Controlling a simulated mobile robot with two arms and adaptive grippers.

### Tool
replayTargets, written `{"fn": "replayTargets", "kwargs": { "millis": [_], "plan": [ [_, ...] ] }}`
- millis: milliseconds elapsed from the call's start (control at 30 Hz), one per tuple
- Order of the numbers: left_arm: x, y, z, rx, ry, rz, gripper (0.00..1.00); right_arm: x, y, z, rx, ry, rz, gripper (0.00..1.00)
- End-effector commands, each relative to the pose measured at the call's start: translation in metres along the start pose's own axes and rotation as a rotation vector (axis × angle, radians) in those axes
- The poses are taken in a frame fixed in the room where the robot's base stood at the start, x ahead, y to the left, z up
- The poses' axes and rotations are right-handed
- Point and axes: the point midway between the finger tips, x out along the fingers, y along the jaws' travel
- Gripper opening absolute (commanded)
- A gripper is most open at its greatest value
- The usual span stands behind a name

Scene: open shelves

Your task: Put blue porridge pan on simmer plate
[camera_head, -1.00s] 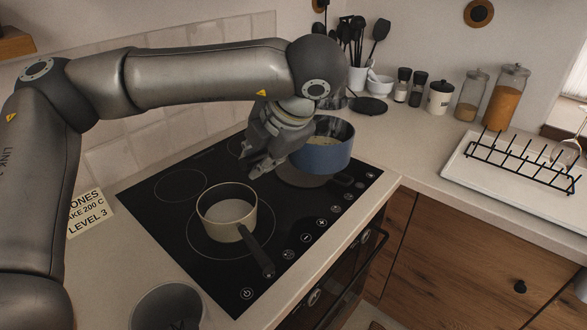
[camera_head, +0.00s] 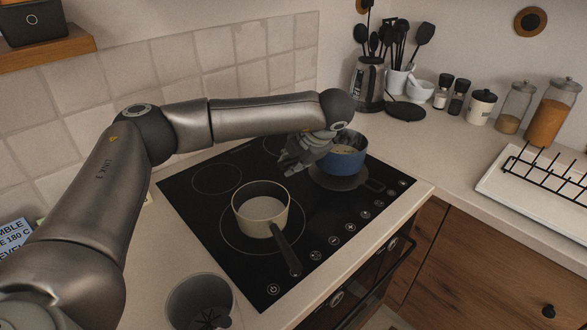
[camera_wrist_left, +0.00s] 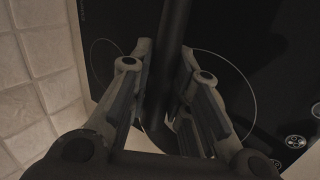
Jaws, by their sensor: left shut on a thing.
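The blue porridge pan (camera_head: 343,160), with pale food in it, is upright at the back right of the hob. It is over the dark round simmer plate (camera_head: 325,181), whose handle points right. The pan hides much of the plate, and I cannot tell whether its base touches it. My left gripper (camera_head: 291,164) is at the pan's left side, shut on its handle. In the left wrist view the dark pan handle (camera_wrist_left: 174,40) runs between the fingers of my left gripper (camera_wrist_left: 165,62). My right gripper is not in view.
A cream saucepan (camera_head: 262,212) stands on the front left of the black hob (camera_head: 215,215), its dark handle toward the front. A grey container (camera_head: 200,300) is at the near counter. A kettle, utensils and jars line the back; a drying rack (camera_head: 550,180) is at right.

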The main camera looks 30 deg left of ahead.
Motion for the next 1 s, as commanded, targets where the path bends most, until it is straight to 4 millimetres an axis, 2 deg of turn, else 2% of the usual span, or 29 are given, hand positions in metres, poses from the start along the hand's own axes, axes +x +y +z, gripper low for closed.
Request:
{"fn": "replayTargets", "kwargs": {
  "millis": [33,133,433,467,600,1000],
  "plan": [
    [0.004,-0.003,-0.001,0.002,0.003,0.001,0.00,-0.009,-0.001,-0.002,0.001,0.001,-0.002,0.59],
    [0.014,-0.011,-0.001,0.001,0.001,0.000,0.00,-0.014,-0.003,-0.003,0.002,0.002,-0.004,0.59],
    [0.023,-0.016,-0.001,0.001,0.001,0.000,0.00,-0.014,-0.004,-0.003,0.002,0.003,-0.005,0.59],
    [0.024,-0.018,-0.002,0.005,0.005,-0.002,0.22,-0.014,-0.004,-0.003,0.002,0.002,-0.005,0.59],
    [0.024,-0.018,-0.002,0.004,0.004,-0.002,0.40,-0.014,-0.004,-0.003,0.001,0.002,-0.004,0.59],
    [0.017,-0.017,-0.001,0.002,-0.001,-0.001,0.40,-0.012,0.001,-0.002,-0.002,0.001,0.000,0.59]
  ]
}}
